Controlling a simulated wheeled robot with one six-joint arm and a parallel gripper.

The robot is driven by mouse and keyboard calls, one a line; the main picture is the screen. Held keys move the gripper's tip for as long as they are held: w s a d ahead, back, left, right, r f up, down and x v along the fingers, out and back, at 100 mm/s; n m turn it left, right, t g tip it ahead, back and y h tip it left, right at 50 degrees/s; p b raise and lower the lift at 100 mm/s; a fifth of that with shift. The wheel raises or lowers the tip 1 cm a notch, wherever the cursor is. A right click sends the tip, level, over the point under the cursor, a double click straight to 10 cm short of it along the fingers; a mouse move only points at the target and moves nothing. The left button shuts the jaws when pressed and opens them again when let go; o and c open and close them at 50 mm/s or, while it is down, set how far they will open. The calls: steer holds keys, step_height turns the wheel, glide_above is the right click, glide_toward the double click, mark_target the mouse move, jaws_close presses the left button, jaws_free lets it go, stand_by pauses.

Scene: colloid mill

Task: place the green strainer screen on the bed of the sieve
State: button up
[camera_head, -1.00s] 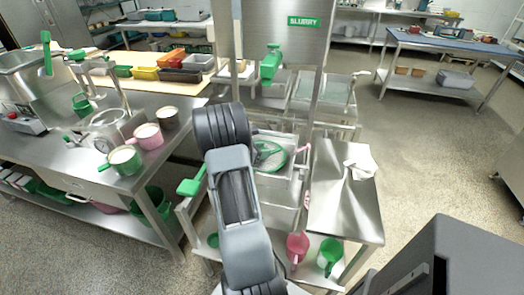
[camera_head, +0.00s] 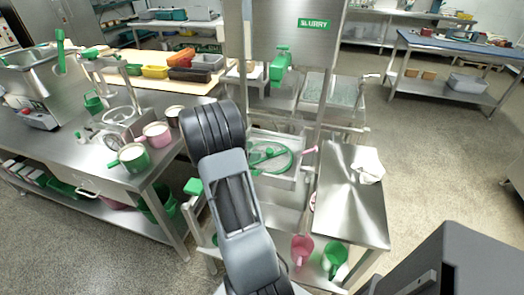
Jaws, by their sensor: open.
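The green strainer screen (camera_head: 284,164), a round green-rimmed disc, shows just right of my arm. It appears within or over the steel, tray-like bed of the sieve (camera_head: 285,182), below the slurry hopper. My arm hides part of its left side. I cannot tell whether it lies flat on the bed or sits slightly above it. My gripper is not visible; my own arm links cover the area left of the screen.
A steel side table (camera_head: 350,210) with a white cloth (camera_head: 368,165) stands to the right. A pink jug (camera_head: 302,247) and a green jug (camera_head: 335,257) sit on the low shelf. The left bench (camera_head: 75,160) holds several pots. Open floor lies to the right.

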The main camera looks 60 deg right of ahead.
steer(key=shift+v, duration=1.85)
steer(key=shift+a+r, duration=0.15)
steer(key=shift+a, duration=0.1)
steer(key=s+a+r+m+t+y, duration=0.1)
steer(key=s+a+m+t+y, duration=0.1)
steer(key=a, duration=0.9)
steer(key=s+a+r+m+t+y, duration=0.1)
steer(key=a+m+t+y, duration=0.3)
steer(key=a, duration=0.7)
steer(key=s+a+r+m+t+y, duration=0.2)
steer(key=a+m+y, duration=0.4)
steer(key=a, duration=0.5)
steer(key=shift+s+r+m+t, duration=0.3)
steer(key=shift+r+t, duration=0.2)
steer(key=shift+r, duration=0.1)
steer(key=shift+a, duration=0.15)
